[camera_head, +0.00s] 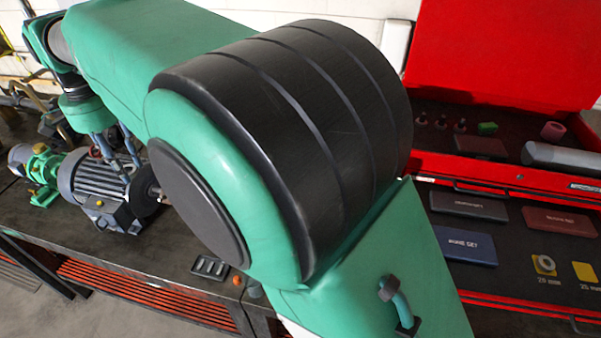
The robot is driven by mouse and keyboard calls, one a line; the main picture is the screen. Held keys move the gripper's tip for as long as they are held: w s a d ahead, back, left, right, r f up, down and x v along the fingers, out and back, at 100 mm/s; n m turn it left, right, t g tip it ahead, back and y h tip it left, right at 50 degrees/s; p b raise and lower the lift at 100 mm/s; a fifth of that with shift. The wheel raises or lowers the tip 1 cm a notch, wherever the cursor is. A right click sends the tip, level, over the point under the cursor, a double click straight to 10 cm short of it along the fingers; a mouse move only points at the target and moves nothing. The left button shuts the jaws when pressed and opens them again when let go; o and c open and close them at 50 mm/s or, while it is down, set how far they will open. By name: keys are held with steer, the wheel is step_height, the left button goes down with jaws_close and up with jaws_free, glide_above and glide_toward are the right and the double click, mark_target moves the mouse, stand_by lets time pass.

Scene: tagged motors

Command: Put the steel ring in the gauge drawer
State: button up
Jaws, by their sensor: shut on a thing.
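My gripper (118,168) is at the left, pointing down over the grey finned motor (100,180) on the bench. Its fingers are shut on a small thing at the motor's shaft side. This thing is too small and too covered to make out, so I cannot tell whether it is the steel ring or whether it touches the motor. The open red gauge drawer (488,285) is at the right. In it, a grey ring (543,264) lies at the "20 mm" label, and a bare yellow patch (585,272) shows by the "25 mm" label.
Flat cases, one of them blue (466,246), lie in the drawer. Above it, the open red chest (505,60) holds small parts and a grey cylinder (562,158). A green pump (42,170) stands left of the motor. My arm hides the middle of the view.

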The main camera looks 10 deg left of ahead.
step_height(320, 180, up, 5)
steer(key=w+d+r+m, duration=0.1)
steer(key=w+d+m, duration=0.1)
steer(key=w+d, duration=0.95)
steer(key=w+d+r+m, duration=0.1)
steer(key=w+d+m, duration=0.1)
steer(key=w+d, duration=0.95)
steer(key=w+d+m, duration=0.2)
steer(key=d+m, duration=0.1)
steer(key=d, duration=1.5)
steer(key=w+d+m, duration=0.2)
steer(key=d, duration=1.7)
steer(key=s+d+m, duration=0.2)
steer(key=s+d, duration=0.1)
steer(key=d, duration=1)
steer(key=m, duration=0.8)
glide_above(571, 308)
step_height(571, 308, down, 19)
steer(key=shift+f, duration=0.6)
